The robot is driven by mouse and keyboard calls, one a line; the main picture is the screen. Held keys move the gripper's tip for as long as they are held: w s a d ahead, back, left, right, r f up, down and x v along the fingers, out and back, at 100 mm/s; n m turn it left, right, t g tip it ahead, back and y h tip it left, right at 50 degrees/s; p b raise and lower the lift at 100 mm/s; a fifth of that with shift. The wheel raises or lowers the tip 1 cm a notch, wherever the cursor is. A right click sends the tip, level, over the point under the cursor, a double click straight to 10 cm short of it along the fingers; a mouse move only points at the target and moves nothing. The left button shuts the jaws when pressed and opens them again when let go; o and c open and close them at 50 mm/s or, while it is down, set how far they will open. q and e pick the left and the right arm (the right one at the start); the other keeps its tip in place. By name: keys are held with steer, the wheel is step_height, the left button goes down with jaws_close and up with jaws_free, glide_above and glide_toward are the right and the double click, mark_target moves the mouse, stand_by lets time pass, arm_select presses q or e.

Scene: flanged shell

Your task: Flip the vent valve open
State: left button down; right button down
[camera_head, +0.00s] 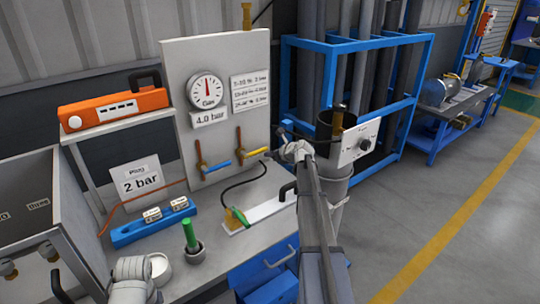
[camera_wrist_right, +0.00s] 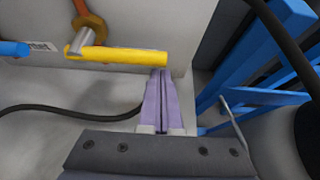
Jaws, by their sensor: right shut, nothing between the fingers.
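Two levers stick out from the upright grey panel (camera_head: 215,90): a blue-handled one (camera_head: 219,163) and a yellow-handled one (camera_head: 255,153) to its right, each on an orange-brown fitting. Which lever is the vent valve cannot be read. In the right wrist view the yellow lever (camera_wrist_right: 120,55) lies roughly level, with the blue handle's end (camera_wrist_right: 14,48) at left. My right gripper (camera_head: 272,154) is shut and empty. Its fingertips (camera_wrist_right: 161,72) are just below the yellow lever's right end; contact cannot be told. My left gripper is not visible; only part of that arm shows at bottom left.
A gauge (camera_head: 207,89) above a "4.0 bar" sign is on the panel. The bench holds a blue block (camera_head: 150,224), a green-handled tool (camera_head: 190,235) and a white strip (camera_head: 262,213). A black hose (camera_wrist_right: 60,112) runs below the levers. A blue rack (camera_head: 400,75) stands right.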

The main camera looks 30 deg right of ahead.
steer(key=shift+r, duration=0.1)
steer(key=shift+r+n+h+p, duration=0.25)
steer(key=shift+n+h+p, duration=0.05)
steer(key=shift+p, duration=0.05)
